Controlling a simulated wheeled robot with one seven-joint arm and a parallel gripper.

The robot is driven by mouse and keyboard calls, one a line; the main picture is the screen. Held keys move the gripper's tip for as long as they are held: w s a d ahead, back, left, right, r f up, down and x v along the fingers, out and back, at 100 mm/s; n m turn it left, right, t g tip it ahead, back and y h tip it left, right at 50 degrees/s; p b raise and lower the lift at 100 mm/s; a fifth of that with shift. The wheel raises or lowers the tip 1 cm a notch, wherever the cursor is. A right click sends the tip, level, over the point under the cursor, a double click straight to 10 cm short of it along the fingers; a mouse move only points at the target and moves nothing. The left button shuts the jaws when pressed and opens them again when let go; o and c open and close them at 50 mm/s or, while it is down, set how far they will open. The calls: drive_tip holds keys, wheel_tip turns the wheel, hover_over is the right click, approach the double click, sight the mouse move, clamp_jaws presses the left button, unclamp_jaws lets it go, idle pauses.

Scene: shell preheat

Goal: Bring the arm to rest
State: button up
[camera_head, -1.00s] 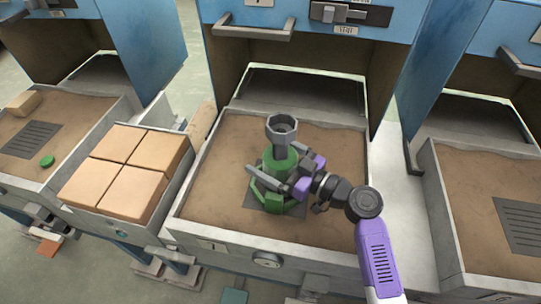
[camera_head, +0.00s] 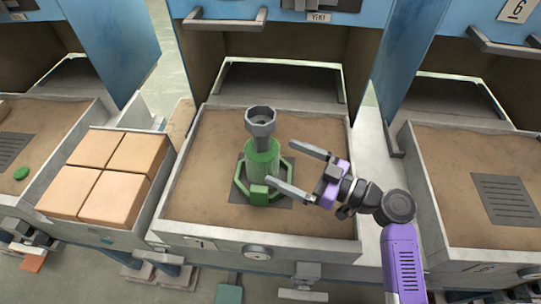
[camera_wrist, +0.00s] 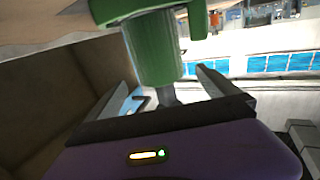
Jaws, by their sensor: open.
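A green shell-like piece (camera_head: 261,160) stands upright on a dark plate in the middle sand tray, with a green frame (camera_head: 241,180) around its foot. A grey hexagonal cup (camera_head: 260,116) tops it. My gripper (camera_head: 279,163) is open and empty, just right of the green piece, its fingers pointing left toward it. One fingertip overlaps the piece's lower edge in the head view; I cannot tell whether they touch. In the wrist view the green body (camera_wrist: 157,50) fills the top middle, beyond the open fingers.
The sand tray (camera_head: 340,245) has raised walls, with a blue cabinet behind it. A box of several tan blocks (camera_head: 110,237) stands to the left. Another sand tray (camera_head: 420,200) with a dark grille (camera_head: 507,201) lies to the right.

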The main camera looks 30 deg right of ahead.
drive_tip(key=shift+v, duration=0.9)
